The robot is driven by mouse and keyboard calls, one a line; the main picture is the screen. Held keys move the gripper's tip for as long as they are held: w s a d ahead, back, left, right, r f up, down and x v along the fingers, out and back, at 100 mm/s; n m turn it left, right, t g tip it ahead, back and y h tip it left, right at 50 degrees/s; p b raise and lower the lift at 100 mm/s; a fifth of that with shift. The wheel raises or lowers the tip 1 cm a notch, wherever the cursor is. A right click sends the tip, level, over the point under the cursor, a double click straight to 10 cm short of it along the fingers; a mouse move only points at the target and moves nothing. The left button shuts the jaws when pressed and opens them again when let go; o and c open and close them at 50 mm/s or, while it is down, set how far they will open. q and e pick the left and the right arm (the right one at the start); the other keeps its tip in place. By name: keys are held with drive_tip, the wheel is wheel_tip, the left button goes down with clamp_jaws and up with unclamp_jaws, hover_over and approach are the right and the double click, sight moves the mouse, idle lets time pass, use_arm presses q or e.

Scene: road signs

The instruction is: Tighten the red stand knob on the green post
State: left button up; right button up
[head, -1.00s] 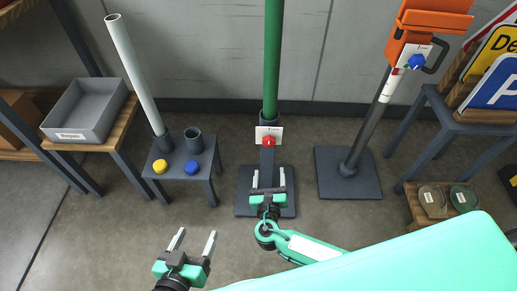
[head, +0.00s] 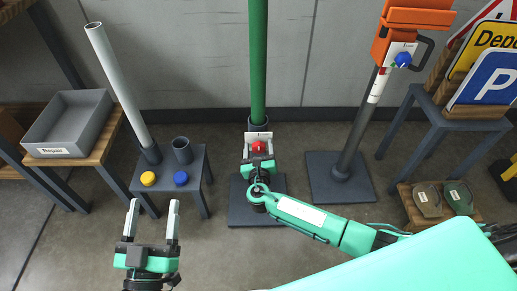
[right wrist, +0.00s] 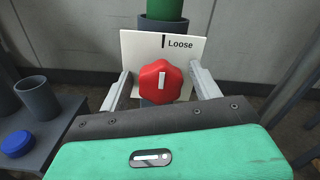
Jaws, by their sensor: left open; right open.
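The green post (head: 258,60) stands upright in a dark socket above a dark square base plate (head: 243,213). That plate (right wrist: 188,45) reads "Loose" beside a black mark, and the knob's white line points nearly straight up. My right gripper (right wrist: 160,90) is open, with one finger on either side of the knob; contact is not clear. My left gripper (head: 152,218) is open and empty over the floor at the lower left.
A small table (head: 196,190) at left holds a yellow knob (head: 148,178), a blue knob (head: 181,178), a dark cup (head: 182,151) and a leaning white post (head: 120,85). A grey "Repair" bin (head: 70,122) is further left. An orange-topped stand (head: 352,150) is at right.

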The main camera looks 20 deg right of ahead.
use_arm(q)
drive_tip(key=shift+r, duration=0.2)
use_arm(e)
drive_tip(key=shift+w, duration=0.15)
drive_tip(key=shift+c, duration=0.5)
drive_tip(key=c, duration=0.9)
